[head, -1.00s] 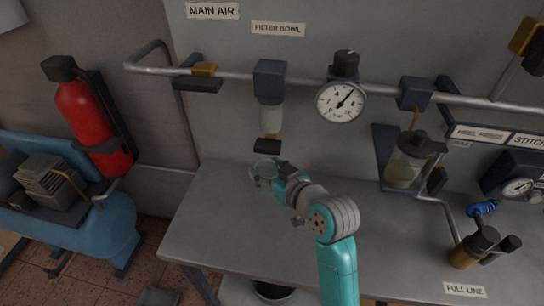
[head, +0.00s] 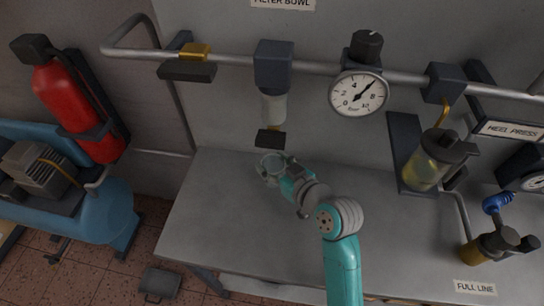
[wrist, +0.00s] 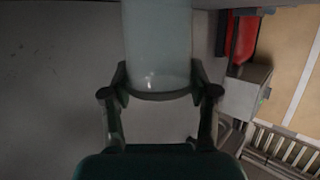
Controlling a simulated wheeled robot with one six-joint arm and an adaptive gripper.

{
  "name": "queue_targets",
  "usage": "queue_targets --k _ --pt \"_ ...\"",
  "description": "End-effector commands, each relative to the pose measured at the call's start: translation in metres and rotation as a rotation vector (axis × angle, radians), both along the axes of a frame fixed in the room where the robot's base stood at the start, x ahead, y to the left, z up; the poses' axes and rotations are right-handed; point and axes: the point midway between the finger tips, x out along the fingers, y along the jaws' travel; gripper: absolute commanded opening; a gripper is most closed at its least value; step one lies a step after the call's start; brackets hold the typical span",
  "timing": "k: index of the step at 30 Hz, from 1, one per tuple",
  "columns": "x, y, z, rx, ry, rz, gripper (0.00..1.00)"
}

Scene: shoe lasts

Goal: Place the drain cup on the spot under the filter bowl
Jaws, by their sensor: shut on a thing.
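The clear drain cup (head: 269,163) is at the tip of my teal arm, just over the grey bench. In the wrist view the pale translucent cup (wrist: 158,45) sits between the two dark fingers. My gripper (head: 279,168) is shut on it, and it also shows in the wrist view (wrist: 158,88). The spot itself is hidden, and I cannot tell whether the cup touches the bench.
The bench (head: 225,220) is clear to the left and in front. A pressure gauge (head: 358,93) hangs on the pipe to the right. An oiler-like jar (head: 428,165) and a brass valve (head: 484,247) stand further right. A red extinguisher (head: 75,108) is on the left wall.

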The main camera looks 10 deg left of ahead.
Motion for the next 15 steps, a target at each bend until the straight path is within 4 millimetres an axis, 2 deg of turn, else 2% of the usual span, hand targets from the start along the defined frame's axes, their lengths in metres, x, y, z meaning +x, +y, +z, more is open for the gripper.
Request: queue_targets --k 3,14,15 --pt "-0.0053 -0.0032 -0.0037 0.001 -0.002 0.001 0.33" --pt "-0.0055 -0.0031 -0.0059 0.001 -0.002 0.002 0.33" --pt "-0.0055 -0.003 -0.0065 0.001 -0.002 0.002 0.62"
